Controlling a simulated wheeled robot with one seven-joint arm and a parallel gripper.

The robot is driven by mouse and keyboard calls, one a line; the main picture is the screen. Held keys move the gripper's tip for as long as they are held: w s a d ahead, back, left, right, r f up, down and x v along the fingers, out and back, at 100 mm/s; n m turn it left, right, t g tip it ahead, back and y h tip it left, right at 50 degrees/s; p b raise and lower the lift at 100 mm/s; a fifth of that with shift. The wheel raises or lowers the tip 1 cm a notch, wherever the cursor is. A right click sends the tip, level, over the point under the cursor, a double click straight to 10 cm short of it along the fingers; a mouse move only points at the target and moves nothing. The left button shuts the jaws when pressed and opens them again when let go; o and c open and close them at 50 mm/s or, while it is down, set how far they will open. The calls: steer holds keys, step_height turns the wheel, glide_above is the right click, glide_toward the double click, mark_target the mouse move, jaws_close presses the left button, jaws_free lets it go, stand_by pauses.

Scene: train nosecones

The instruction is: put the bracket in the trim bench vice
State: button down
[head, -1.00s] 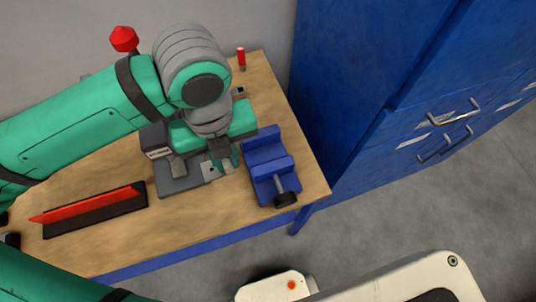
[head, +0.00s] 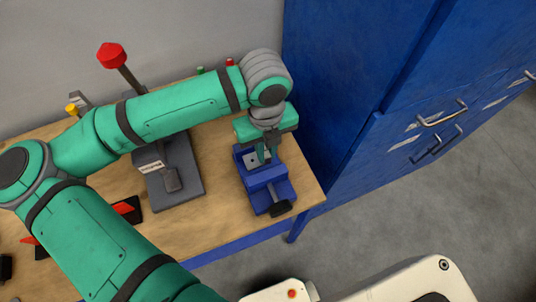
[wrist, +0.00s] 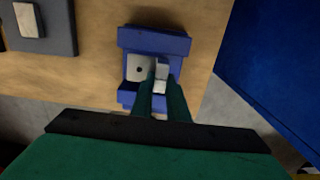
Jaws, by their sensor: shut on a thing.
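The trim bench vice (head: 271,187) is blue with a black handle and stands near the right end of the wooden bench. It also shows in the wrist view (wrist: 153,41). The bracket (wrist: 138,68) is a light grey metal piece with a hole in one face. It is at the vice's jaw gap, and a bit of it also shows in the head view (head: 251,160). My gripper (wrist: 163,92) is shut on the bracket's upright part, over the vice. I cannot tell how deep the bracket sits between the jaws.
A dark grey press-like tool (head: 175,178) with a red-knobbed lever stands left of the vice. A red strip on a black base (head: 127,208) lies farther left, partly behind my arm. A blue cabinet (head: 350,110) stands close on the right.

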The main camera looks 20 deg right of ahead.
mark_target(268, 157)
steer(key=shift+w+d+f, duration=0.1)
steer(key=shift+d+f, duration=0.1)
steer(key=shift+f, duration=0.8)
steer(key=shift+w+d+f, duration=0.1)
steer(key=shift+d+f, duration=0.05)
steer(key=shift+f, duration=0.8)
steer(key=c, duration=1.7)
jaws_free()
steer(key=shift+f, duration=0.15)
step_height(268, 157, up, 12)
steer(key=shift+r, duration=0.15)
